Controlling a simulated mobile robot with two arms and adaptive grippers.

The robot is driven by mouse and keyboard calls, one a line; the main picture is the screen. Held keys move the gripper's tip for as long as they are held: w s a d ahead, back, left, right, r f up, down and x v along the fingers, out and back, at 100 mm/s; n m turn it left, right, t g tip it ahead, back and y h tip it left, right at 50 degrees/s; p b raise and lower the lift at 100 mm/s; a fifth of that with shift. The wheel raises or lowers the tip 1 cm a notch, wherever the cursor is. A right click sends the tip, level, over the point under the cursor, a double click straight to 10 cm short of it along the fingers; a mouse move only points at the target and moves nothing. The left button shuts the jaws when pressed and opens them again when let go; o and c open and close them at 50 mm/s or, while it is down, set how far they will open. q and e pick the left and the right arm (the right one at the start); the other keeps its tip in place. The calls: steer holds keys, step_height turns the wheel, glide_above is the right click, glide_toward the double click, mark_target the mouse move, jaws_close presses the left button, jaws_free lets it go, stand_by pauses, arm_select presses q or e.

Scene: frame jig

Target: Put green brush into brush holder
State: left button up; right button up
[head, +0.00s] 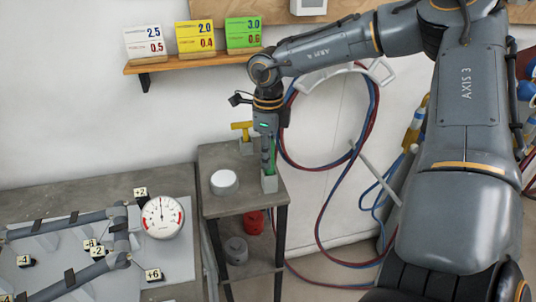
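The green brush (273,158) is a thin upright strip of green, partly hidden by my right gripper (267,160). The gripper points down from above and its fingers are at the brush. I cannot tell whether they are closed on it. Directly below is a small grey box-shaped holder (269,184) at the right front of the small table. The brush's lower end is at or just inside the holder's top; the exact depth is hidden. My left gripper is not in view.
The small grey table (225,207) also holds a white round lid (224,182) and a yellow-handled tool (242,127) in a holder (246,147) behind. A red can (254,222) is on the lower shelf. Red and blue hoses (324,169) hang on the wall. A gauge (162,217) lies left.

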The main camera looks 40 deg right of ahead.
steer(key=o, duration=0.5)
step_height(320, 180, up, 12)
stand_by(0.4)
stand_by(0.5)
